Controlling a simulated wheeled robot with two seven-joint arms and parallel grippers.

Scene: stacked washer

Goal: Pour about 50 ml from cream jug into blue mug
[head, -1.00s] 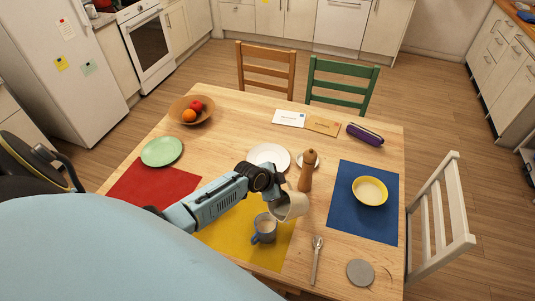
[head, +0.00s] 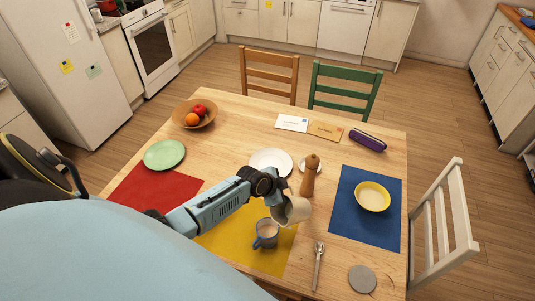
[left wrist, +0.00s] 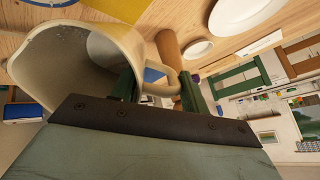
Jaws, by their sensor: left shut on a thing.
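The cream jug (head: 294,211) is tilted beside and above the blue mug (head: 266,236), with its mouth toward the mug. My left gripper (head: 279,198) is shut on the jug. In the left wrist view the jug (left wrist: 75,70) fills the upper left, and its handle lies between the gripper's green fingers (left wrist: 160,88). The mug stands upright on the yellow mat (head: 245,255) and has pale liquid inside. I cannot make out a stream between jug and mug. My right gripper is not in view.
A wooden pepper mill (head: 310,176) stands close behind the jug. A white plate (head: 271,161) is behind the arm. A spoon (head: 318,265) and grey coaster (head: 362,279) lie at front right. A yellow bowl (head: 372,197) sits on the blue mat (head: 350,232).

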